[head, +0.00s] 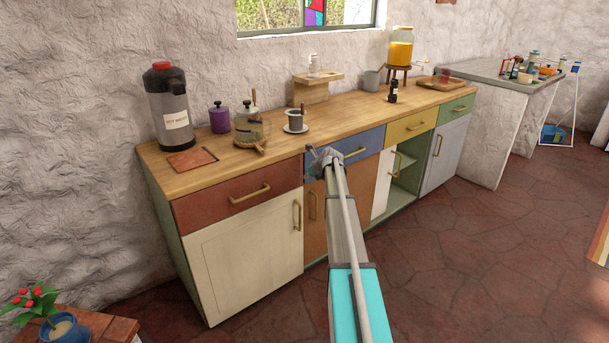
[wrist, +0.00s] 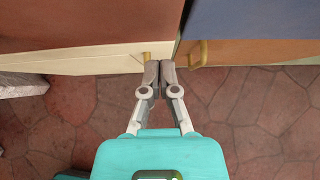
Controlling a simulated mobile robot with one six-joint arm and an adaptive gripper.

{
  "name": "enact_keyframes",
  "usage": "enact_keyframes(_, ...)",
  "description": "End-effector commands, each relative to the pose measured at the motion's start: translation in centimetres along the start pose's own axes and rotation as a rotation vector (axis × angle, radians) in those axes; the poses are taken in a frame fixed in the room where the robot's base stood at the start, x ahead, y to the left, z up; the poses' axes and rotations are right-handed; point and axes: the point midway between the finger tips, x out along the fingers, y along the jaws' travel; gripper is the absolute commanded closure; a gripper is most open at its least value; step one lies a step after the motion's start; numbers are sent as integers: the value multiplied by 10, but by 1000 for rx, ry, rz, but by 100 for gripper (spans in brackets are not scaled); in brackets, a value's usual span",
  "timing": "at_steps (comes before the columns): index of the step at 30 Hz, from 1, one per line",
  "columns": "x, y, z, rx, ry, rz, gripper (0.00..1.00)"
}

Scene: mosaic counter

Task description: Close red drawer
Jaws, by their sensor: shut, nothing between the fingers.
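In the wrist view the red drawer front (wrist: 75,22) fills the upper left. My gripper (head: 313,152) is near the drawer's right end, by the seam with the blue drawer. In the wrist view my gripper (wrist: 160,65) is shut and empty, its tips overlapping the cream door's edge in the picture. Contact cannot be told.
The blue drawer (head: 355,146) and orange door (head: 314,205) adjoin on the right. An open green cabinet (head: 404,187) lies farther right. A black-and-grey dispenser (head: 168,105), purple canister (head: 220,118) and cup (head: 295,121) stand on the counter (head: 345,108).

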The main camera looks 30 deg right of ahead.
Motion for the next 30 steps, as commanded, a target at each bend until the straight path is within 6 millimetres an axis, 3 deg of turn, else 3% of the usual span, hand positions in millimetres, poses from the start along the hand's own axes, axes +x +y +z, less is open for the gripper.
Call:
enact_keyframes(3, -19, 0, 1, 0, 1, -2, 100)
enact_keyframes(18, -78, 1, 0, 0, 3, 0, 100)
enact_keyframes(30, -100, 1, -1, -1, 3, 1, 100)
